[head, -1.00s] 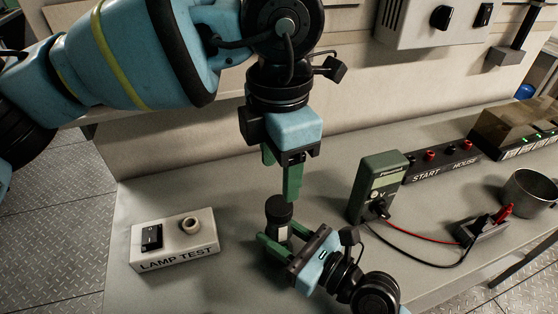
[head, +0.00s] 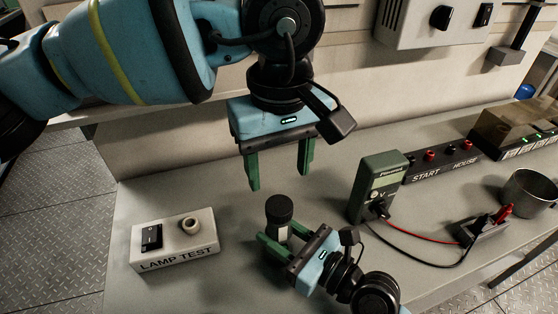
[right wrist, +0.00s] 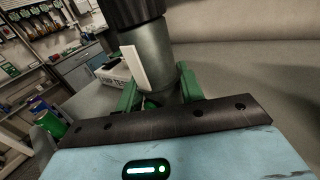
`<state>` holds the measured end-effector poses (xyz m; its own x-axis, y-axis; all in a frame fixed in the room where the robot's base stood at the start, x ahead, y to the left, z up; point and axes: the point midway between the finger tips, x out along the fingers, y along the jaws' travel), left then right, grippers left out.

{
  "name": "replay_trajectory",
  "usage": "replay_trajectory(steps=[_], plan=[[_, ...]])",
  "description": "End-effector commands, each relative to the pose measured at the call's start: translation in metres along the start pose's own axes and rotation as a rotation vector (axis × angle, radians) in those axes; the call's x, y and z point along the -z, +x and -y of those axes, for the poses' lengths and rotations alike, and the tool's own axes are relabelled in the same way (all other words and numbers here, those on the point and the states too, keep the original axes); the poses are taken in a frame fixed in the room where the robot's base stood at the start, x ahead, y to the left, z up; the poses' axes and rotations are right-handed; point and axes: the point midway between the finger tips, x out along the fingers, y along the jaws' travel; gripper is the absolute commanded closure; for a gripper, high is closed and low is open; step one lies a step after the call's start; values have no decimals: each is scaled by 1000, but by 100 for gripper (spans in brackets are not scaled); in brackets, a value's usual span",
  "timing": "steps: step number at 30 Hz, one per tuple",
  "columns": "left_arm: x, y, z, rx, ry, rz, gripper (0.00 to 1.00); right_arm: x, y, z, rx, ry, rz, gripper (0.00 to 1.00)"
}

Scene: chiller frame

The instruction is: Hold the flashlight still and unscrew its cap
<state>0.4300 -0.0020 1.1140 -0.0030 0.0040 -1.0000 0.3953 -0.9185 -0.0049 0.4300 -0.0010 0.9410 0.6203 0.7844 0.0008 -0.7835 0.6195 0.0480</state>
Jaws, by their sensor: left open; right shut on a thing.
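The flashlight stands upright above the bench, with a grey body (head: 279,232) and a wide black cap (head: 279,208) on top. In the right wrist view its grey body (right wrist: 155,62) rises between the green fingers, with a pale strip on its side and the black cap (right wrist: 134,10) cut off at the top edge. My right gripper (head: 272,243) is shut on the body, below the cap. My left gripper (head: 279,181) points down above the cap, its two green fingers apart and empty. The flashlight's lower end is hidden by the right gripper.
A white lamp test box (head: 174,241) stands to the left. A green multimeter (head: 377,188) with red and black leads stands close on the right. A START/HOUSE strip (head: 442,161), a small lead block (head: 482,226) and a metal cup (head: 530,192) are further right.

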Motion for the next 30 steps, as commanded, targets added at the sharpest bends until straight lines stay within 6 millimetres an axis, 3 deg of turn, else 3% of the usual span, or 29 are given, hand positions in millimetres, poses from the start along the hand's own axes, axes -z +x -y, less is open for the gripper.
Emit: replay_trajectory(steps=[18,24,30], plan=[[1,0,0,0,958,1,43,4,0,-1,-3,6,-8,100],[1,0,0,-1,1176,1,43,4,0,-1,-4,6,-8,100],[1,0,0,-1,1265,2,43,4,0,-1,-4,6,-8,100]])
